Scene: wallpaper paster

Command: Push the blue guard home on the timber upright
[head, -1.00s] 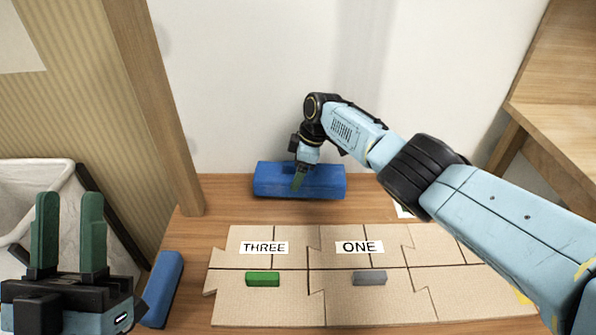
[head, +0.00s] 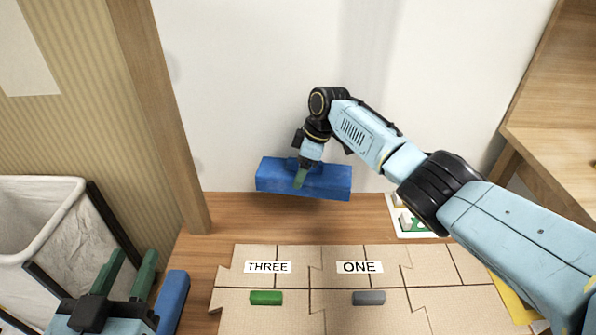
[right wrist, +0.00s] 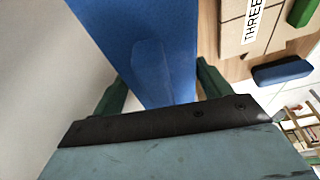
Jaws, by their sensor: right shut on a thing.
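A long blue guard (head: 325,181) hangs just above the back of the wooden table, in front of the white wall, tilted slightly. My right gripper (head: 301,178) is shut on it from above. In the right wrist view the guard (right wrist: 150,45) lies between the green fingers (right wrist: 160,85). The timber upright (head: 160,110) stands at the left of the head view, well left of the guard and apart from it. A second blue piece (head: 172,302) lies at the table's left edge. My left gripper (head: 130,258) is open and empty beside that piece.
Interlocking tan tiles (head: 450,290) with a THREE label (head: 267,267) and an ONE label (head: 359,267) cover the front table. Green (head: 266,298) and grey (head: 368,298) blocks lie on them. A white bin (head: 38,215) stands left; wooden shelving (head: 550,130) stands right.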

